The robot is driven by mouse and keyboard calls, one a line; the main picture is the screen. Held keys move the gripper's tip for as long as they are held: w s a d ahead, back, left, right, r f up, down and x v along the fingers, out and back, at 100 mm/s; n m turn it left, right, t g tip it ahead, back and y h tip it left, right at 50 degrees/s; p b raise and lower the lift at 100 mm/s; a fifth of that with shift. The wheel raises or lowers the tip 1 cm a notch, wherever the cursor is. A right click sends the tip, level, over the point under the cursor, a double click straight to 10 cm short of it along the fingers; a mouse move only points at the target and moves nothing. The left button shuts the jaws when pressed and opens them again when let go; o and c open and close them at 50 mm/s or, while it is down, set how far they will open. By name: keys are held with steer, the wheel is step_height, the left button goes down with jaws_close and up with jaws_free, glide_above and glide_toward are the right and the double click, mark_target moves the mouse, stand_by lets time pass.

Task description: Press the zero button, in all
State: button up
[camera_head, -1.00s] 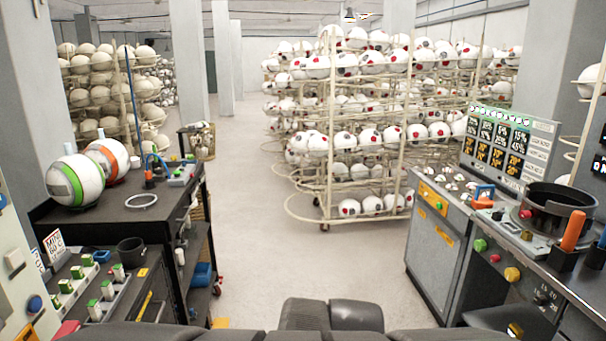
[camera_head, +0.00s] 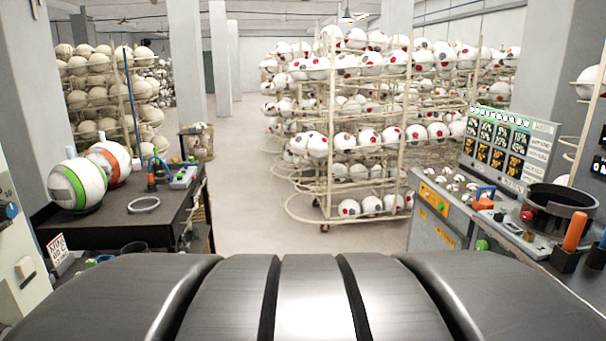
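I cannot pick out which button is the zero button; no readable zero label shows. On the right, a console (camera_head: 436,215) carries a display panel (camera_head: 507,148) with several dark number tiles and a row of small round marks along its top. A red round knob (camera_head: 526,215) and a partly covered green knob (camera_head: 481,245) are on this console. On the left, a pale cabinet (camera_head: 22,262) has a blue round button (camera_head: 11,210). My gripper is not in view. A broad dark part of my arm fills the bottom and hides the lower fronts of both consoles.
A dark table (camera_head: 120,222) at left holds a green-striped ball (camera_head: 76,185), an orange-striped ball (camera_head: 108,163) and a ring (camera_head: 143,205). A black round bowl (camera_head: 560,210) stands at right. Ball racks (camera_head: 333,130) stand behind. The floor (camera_head: 250,220) between is clear.

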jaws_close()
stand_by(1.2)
